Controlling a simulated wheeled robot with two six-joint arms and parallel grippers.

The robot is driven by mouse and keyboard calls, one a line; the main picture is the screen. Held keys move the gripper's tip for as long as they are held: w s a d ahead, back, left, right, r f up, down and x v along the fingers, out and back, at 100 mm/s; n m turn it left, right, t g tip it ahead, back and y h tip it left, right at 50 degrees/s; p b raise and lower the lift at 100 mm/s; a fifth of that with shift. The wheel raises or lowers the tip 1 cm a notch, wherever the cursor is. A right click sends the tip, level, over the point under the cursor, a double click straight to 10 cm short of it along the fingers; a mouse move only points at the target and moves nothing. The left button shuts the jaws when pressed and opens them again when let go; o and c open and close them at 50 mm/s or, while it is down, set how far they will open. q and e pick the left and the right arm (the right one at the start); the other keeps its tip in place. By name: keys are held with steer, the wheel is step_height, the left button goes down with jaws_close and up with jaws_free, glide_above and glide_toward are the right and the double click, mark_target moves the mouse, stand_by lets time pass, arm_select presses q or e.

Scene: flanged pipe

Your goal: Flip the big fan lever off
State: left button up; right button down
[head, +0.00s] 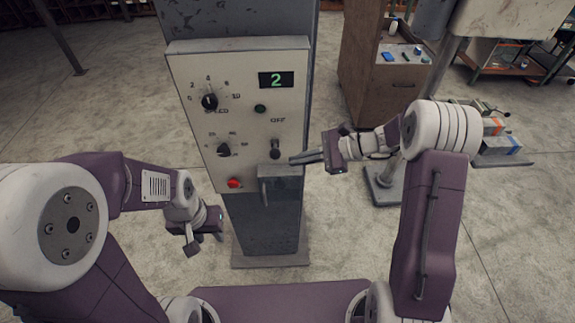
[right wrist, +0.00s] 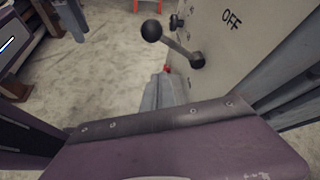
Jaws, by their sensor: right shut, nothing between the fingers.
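The lever (head: 275,149) is on the pale control panel (head: 240,130), below the word OFF. In the right wrist view the lever (right wrist: 178,46) is a metal rod with a dark ball end, sticking out from the panel and apart from my fingers. My right gripper (head: 296,158) is shut and empty, its fingertips just right of the lever and slightly lower in the head view. Its fingers (right wrist: 165,92) also show in the right wrist view, below the lever. My left gripper (head: 206,243) hangs open and empty, low to the left of the panel's post.
The panel also carries a speed knob (head: 209,101), a second knob (head: 223,150), a red button (head: 234,183) and a green display (head: 276,79) reading 2. A grey box with a handle (head: 282,182) juts out below the lever. A wooden cabinet (head: 375,75) stands behind right.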

steer(key=w+b+v, duration=0.1)
steer(key=v, duration=0.5)
steer(key=shift+s+d+r, duration=0.25)
steer(key=shift+s, duration=0.05)
steer(key=shift+s, duration=0.1)
